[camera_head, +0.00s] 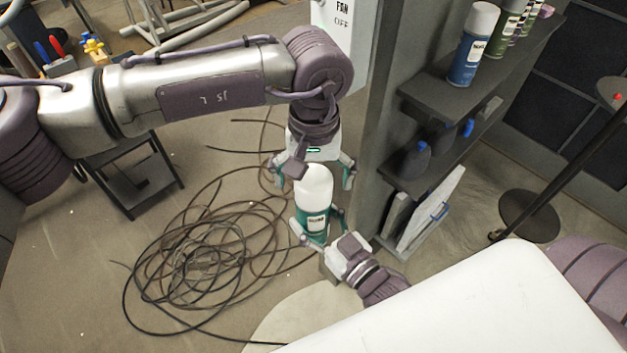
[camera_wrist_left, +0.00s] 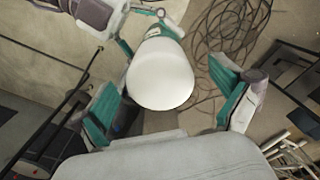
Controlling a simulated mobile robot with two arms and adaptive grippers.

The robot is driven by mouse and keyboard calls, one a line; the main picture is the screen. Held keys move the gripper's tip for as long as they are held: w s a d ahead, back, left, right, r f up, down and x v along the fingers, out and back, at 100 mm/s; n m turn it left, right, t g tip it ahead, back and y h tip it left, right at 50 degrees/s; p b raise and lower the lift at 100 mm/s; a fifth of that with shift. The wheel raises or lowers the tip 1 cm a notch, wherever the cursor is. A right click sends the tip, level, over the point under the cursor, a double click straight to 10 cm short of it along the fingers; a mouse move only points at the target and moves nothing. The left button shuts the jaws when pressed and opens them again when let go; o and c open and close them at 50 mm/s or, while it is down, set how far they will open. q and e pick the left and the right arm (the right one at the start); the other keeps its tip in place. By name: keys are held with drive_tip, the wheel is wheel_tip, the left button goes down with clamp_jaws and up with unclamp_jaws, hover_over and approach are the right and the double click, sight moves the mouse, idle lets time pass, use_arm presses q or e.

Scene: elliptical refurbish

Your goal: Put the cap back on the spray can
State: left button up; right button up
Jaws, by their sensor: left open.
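The spray can (camera_head: 312,221) has a green and white body and stands roughly upright in my right gripper (camera_head: 319,226), whose fingers are closed around its body. The white cap (camera_head: 314,184) is on top of the can; I cannot tell whether it is fully seated. My left gripper (camera_head: 311,180) points down from above, open, with a finger on each side of the cap and apart from it. In the left wrist view the cap (camera_wrist_left: 160,78) lies between the green-padded fingers, and hides much of the can (camera_wrist_left: 158,32).
A dark shelf (camera_head: 440,98) on the right holds a blue spray can (camera_head: 473,45) and other cans. A white fan switch box (camera_head: 343,40) is behind my left wrist. Coiled cable (camera_head: 205,262) lies on the floor. A small black cart (camera_head: 133,178) stands left.

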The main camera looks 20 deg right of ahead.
use_arm(q)
drive_tip(key=shift+r, duration=2.65)
